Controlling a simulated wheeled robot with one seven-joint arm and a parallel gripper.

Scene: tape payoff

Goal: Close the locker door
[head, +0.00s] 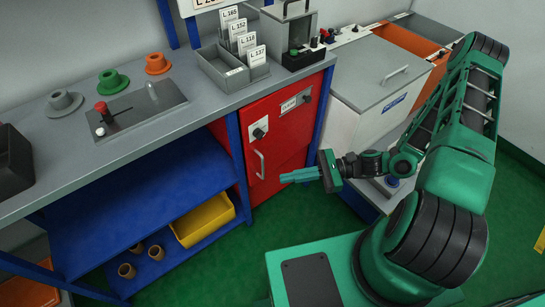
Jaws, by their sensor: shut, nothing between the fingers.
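The red locker (281,164) sits under the right end of the grey bench. Its red door front shows a black knob (259,133), a pale label and a curved light handle (260,165). The door looks close to flush with its frame, but I cannot tell whether it stands slightly ajar. My gripper (284,178) is shut and empty. Its green fingers point left, in front of the lower part of the door, to the right of the handle and a little lower. I cannot tell whether the fingertips touch the door.
A white cabinet with a grey lid (375,70) stands right of the locker. A blue shelf (150,200) holds a yellow bin (203,220) at left. The bench (30,135) carries spools and a card box. Green floor (225,270) is open in front.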

